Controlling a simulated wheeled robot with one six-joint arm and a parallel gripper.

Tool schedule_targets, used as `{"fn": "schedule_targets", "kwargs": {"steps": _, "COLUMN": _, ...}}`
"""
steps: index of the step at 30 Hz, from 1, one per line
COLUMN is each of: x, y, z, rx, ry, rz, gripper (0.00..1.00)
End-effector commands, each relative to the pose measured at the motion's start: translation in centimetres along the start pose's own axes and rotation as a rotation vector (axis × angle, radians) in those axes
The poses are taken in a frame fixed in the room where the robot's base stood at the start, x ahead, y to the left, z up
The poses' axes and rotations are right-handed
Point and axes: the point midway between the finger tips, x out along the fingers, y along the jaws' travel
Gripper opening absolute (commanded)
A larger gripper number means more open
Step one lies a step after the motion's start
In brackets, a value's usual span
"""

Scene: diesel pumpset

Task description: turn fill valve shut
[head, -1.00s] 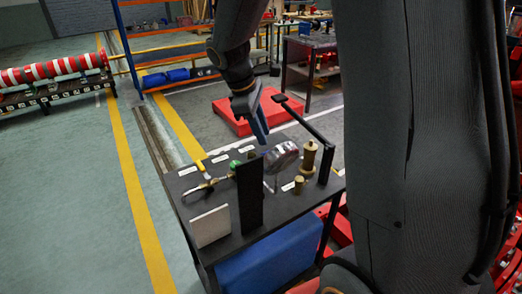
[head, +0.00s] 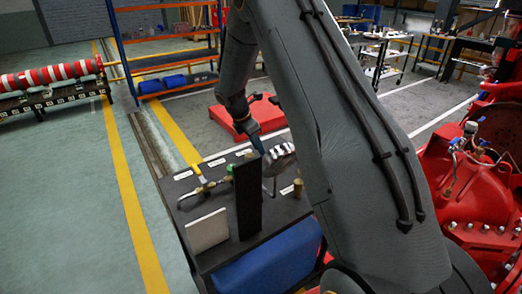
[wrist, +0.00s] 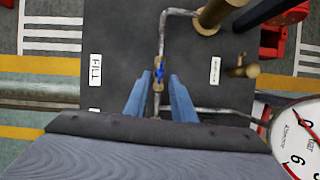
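The fill valve (wrist: 159,72) shows in the wrist view as a small blue handle on a brass body, set in a thin grey pipe. A FILL label (wrist: 95,70) lies to its left on the dark bench top. The blue handle looks roughly in line with the pipe. My gripper (wrist: 157,80) is open, with one blue finger on each side of the valve in the picture. I cannot tell how far above the handle the fingertips are. In the head view my gripper (head: 259,145) points down over the bench, and the blue handle is hidden there.
A pressure gauge (wrist: 298,137) stands close on the right. Brass fittings (wrist: 240,68) are nearby. On the bench (head: 255,240), a tall black plate (head: 247,197) and a white panel (head: 207,231) stand in front. A yellow-handled valve (head: 197,171) is at left.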

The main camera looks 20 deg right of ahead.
Motion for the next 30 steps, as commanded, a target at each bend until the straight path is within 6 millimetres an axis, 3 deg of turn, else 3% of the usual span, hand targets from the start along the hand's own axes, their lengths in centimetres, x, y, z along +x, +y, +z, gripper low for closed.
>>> {"fn": "schedule_targets", "kwargs": {"steps": 7, "x": 2.6, "y": -0.1, "z": 0.0, "rx": 0.0, "ry": 0.0, "rz": -0.001, "gripper": 0.23}}
{"fn": "schedule_targets", "kwargs": {"steps": 17, "x": 3.1, "y": 0.0, "z": 0.0, "rx": 0.001, "ry": 0.0, "rz": 0.001, "gripper": 0.23}}
{"fn": "schedule_targets", "kwargs": {"steps": 22, "x": 3.1, "y": 0.0, "z": 0.0, "rx": 0.001, "ry": 0.0, "rz": 0.001, "gripper": 0.0}}
{"fn": "schedule_targets", "kwargs": {"steps": 30, "x": 3.1, "y": 0.0, "z": 0.0, "rx": 0.006, "ry": 0.0, "rz": -0.001, "gripper": 0.0}}
